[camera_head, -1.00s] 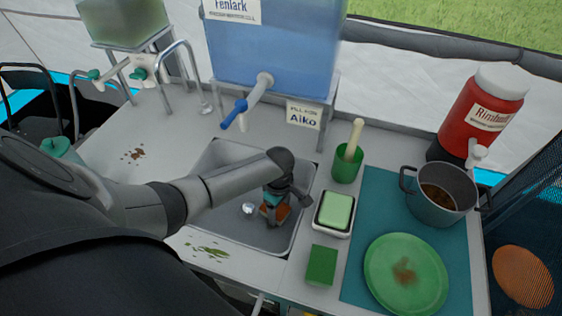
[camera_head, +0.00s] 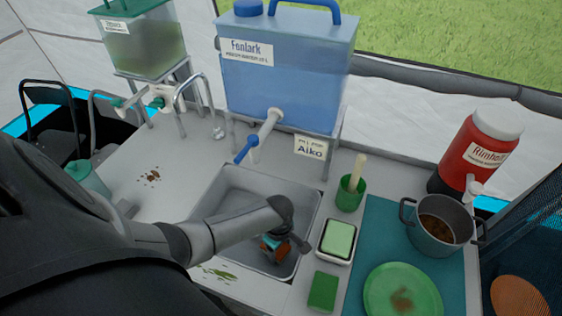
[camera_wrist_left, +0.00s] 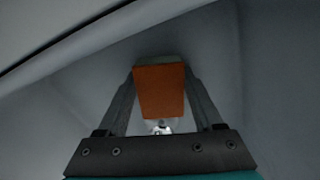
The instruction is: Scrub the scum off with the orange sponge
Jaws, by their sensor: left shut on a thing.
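My left gripper (camera_head: 277,240) is shut on the orange sponge (camera_head: 270,249) and holds it inside the grey sink (camera_head: 233,180), near its front right part. In the left wrist view the sponge (camera_wrist_left: 159,92) sits between the two fingers, with grey sink walls around it. I cannot tell whether the sponge touches the sink. A brown stain (camera_head: 150,176) lies on the counter left of the sink. A green smear (camera_head: 218,273) lies on the counter in front of the sink. My right gripper is not in view.
A blue water tank (camera_head: 290,75) with a spigot stands behind the sink. Right of the sink are a green cup (camera_head: 348,196), a light green block in a dish (camera_head: 340,238), a green sponge (camera_head: 322,292), a stained green plate (camera_head: 385,285) and a pot (camera_head: 438,236).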

